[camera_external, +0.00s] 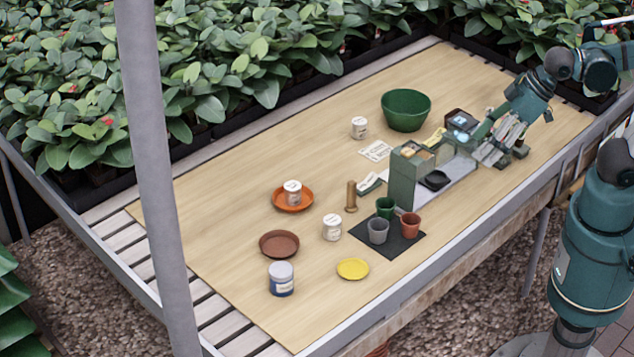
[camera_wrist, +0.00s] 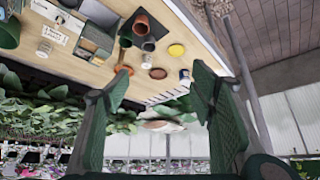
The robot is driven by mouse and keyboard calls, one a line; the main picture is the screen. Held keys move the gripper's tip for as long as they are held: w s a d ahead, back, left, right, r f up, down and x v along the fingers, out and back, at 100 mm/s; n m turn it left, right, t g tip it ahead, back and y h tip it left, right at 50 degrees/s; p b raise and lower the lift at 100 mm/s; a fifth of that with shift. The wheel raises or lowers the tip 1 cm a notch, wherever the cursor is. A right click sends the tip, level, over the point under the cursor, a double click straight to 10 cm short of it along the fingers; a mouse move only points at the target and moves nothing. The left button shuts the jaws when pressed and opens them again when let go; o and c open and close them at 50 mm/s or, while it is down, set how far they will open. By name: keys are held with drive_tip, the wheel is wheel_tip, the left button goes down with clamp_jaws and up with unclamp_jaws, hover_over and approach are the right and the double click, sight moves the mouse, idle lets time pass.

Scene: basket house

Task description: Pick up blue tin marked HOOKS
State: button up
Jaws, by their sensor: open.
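The blue tin (camera_external: 281,280) has a white label band and a pale lid. It stands upright at the near left of the wooden table; any lettering is too small to read. It also shows small in the wrist view (camera_wrist: 184,75), beyond my fingers. My gripper (camera_external: 494,155) is at the right end of the table, far from the tin, beside the green organiser. In the wrist view my gripper (camera_wrist: 162,75) has its two fingers wide apart with nothing held between them.
Near the tin are a brown saucer (camera_external: 279,243), a yellow saucer (camera_external: 353,269) and a white jar (camera_external: 332,228). An orange saucer (camera_external: 292,204) holds another jar. Several pots stand on a dark mat (camera_external: 397,249) before the green organiser (camera_external: 403,180). A grey post (camera_external: 158,170) rises at left.

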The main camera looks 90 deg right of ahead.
drive_tip(key=w+a+r+m+g, duration=0.1)
drive_tip(key=w+r+m, duration=0.15)
drive_tip(key=w, duration=0.45)
drive_tip(key=w+a+r+m+g, duration=0.1)
drive_tip(key=w+a+m, duration=0.15)
drive_tip(key=w, duration=0.45)
drive_tip(key=m+g, duration=0.5)
drive_tip(key=m, duration=0.8)
hover_over(280, 269)
wheel_tip(280, 269, down, 27)
drive_tip(key=shift+s+d+r, duration=0.1)
drive_tip(key=shift+s+r, duration=0.05)
drive_tip(key=shift+w+f, duration=0.25)
drive_tip(key=shift+f, duration=0.35)
drive_tip(key=shift+f, duration=1.3)
